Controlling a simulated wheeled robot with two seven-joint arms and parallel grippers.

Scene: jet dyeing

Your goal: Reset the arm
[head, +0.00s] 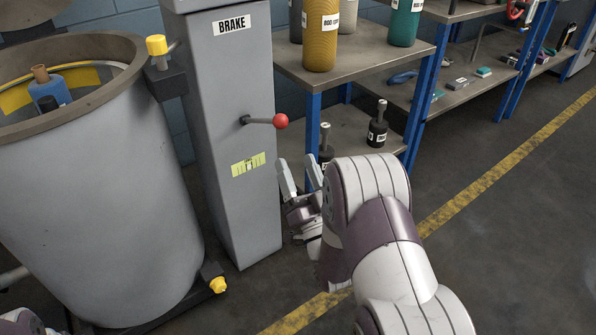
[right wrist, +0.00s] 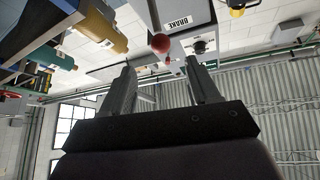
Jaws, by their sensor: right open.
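My right arm reaches in from the lower right of the head view. Its gripper (head: 300,178) is open and empty, in front of the grey brake column (head: 232,120), below and right of the red-knobbed lever (head: 281,121). The right wrist view shows the two separated fingers of the right gripper (right wrist: 165,85) with nothing between them. The red knob (right wrist: 161,43) shows beyond the fingertips there, apart from them, near the BRAKE label (right wrist: 178,20). My left gripper is not in view.
A large grey vat (head: 90,190) with a blue bobbin (head: 48,90) inside stands at the left. A shelf (head: 350,62) behind the gripper holds yellow (head: 320,35) and green (head: 405,22) cylinders. Black weights (head: 377,125) stand on its lower level. Floor at the right is clear.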

